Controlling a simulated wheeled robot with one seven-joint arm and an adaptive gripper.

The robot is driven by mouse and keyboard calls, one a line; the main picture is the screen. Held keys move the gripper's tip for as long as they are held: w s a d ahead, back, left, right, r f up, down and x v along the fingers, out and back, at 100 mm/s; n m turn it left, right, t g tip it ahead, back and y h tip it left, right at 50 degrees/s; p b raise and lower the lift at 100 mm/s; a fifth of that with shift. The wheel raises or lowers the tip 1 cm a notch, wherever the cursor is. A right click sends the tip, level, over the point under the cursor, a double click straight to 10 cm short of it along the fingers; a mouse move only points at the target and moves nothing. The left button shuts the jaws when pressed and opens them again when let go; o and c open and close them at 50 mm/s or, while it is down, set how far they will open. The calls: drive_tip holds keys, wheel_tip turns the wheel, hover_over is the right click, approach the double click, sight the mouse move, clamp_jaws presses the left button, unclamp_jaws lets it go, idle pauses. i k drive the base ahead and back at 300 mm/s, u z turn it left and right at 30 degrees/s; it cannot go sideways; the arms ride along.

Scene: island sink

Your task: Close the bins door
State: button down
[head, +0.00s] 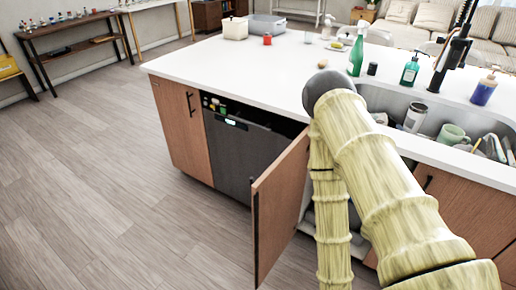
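The bins door (281,198) is a brown wood panel under the island counter in the head view. It stands wide open, swung out into the room, with a black vertical handle (256,226) along its near edge. The cabinet opening is to its right, mostly hidden behind my arm. Pale grey shapes, possibly bins, show low inside it. My yellow, bamboo-patterned arm rises from the lower right, bends near the counter edge and runs down just right of the door. My gripper is not in view. I cannot tell whether my arm touches the door.
A dark dishwasher (239,155) left of the door looks slightly open at the top. Another wood cabinet door (181,127) is shut. The white counter (220,66) holds bottles, and a sink with cups lies right of my arm. The wood floor (110,190) is clear at left.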

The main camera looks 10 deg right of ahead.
sight(276, 198)
drive_tip(key=u, duration=1.5)
drive_tip(key=i, duration=2.55)
drive_tip(key=z, duration=3.85)
drive_tip(key=i, duration=0.95)
